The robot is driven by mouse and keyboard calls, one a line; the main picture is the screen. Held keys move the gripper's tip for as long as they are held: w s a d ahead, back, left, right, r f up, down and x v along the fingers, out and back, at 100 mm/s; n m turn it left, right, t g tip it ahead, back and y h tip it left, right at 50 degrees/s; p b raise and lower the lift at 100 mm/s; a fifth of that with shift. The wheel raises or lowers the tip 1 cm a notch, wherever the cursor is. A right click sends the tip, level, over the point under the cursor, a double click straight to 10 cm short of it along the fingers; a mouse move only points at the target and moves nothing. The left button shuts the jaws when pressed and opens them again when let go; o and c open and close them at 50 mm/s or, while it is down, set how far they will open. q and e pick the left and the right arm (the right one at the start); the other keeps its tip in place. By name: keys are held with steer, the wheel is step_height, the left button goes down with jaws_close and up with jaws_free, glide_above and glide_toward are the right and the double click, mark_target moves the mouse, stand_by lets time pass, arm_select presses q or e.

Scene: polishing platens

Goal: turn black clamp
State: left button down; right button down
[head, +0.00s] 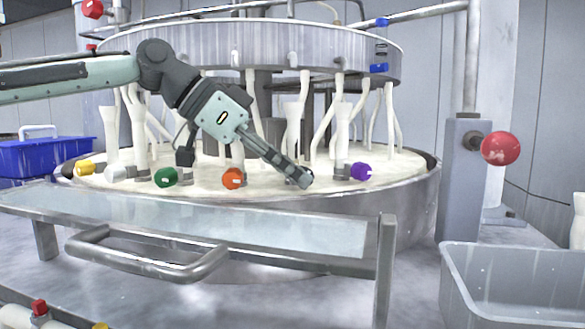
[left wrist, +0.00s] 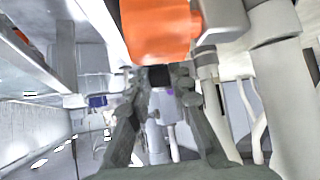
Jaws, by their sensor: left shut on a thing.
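The black clamp (left wrist: 159,74) shows in the left wrist view as a small dark block between the two fingertips of my left gripper (left wrist: 158,82). In the head view my left gripper (head: 301,179) reaches down from the left to the front rim of the round platen, between the orange clamp (head: 232,178) and the purple clamp (head: 361,172). Its fingers are shut on the black clamp, which they mostly hide there. How far the clamp is turned cannot be told. My right gripper is in neither view.
A green clamp (head: 166,177) and a yellow clamp (head: 85,167) sit along the same rim. A glass shelf with a metal handle (head: 150,262) stands in front. A grey bin (head: 515,268) is at lower right, and a red ball knob (head: 500,148) above it.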

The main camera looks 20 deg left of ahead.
arm_select(q)
steer(key=shift+t+h, duration=0.3)
steer(key=shift+h, duration=0.2)
steer(key=c, duration=1.4)
jaws_free()
steer(key=shift+f, duration=0.1)
steer(key=shift+o, duration=0.2)
steer(key=v, duration=1.2)
steer(key=shift+s, duration=0.1)
